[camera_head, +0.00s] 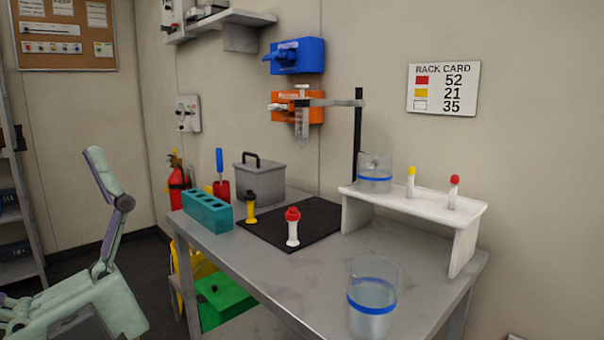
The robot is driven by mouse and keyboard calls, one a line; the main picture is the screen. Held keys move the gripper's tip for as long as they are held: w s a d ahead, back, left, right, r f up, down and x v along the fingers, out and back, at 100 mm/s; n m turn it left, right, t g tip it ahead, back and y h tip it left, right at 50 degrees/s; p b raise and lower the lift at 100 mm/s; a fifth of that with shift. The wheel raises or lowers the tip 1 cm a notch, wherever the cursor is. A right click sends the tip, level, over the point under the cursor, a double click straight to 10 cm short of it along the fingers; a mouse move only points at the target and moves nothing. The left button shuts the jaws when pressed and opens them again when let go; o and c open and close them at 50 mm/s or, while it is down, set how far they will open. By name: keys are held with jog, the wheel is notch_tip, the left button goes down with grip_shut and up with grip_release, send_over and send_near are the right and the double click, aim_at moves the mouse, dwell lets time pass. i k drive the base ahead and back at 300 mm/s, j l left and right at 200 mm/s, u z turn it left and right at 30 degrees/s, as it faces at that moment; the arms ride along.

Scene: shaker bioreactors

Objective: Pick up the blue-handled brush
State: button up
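The blue-handled brush (219,161) stands upright at the back left of the grey workbench, its blue handle pointing up. Its lower end is hidden in a red holder (221,190). The holder is just behind the teal block with holes (207,208) and left of a grey lidded box (259,182). Part of my pale green arm shows at the left, apart from the bench. My gripper is not in view.
A black mat (290,233) on the bench (405,258) bears a yellow and a red-topped white piece. A white raised rack (418,198) and a blue-banded beaker (372,300) stand at the right. A red extinguisher (176,183) is behind the bench's left end.

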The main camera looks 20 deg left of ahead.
aim_at(219, 159)
jog(key=u, duration=0.4)
jog(key=i+j+u, duration=0.1)
jog(key=u, duration=0.25)
jog(key=i+u, duration=0.1)
jog(key=u, duration=0.7)
jog(key=i+l, duration=0.1)
jog(key=i, duration=0.7)
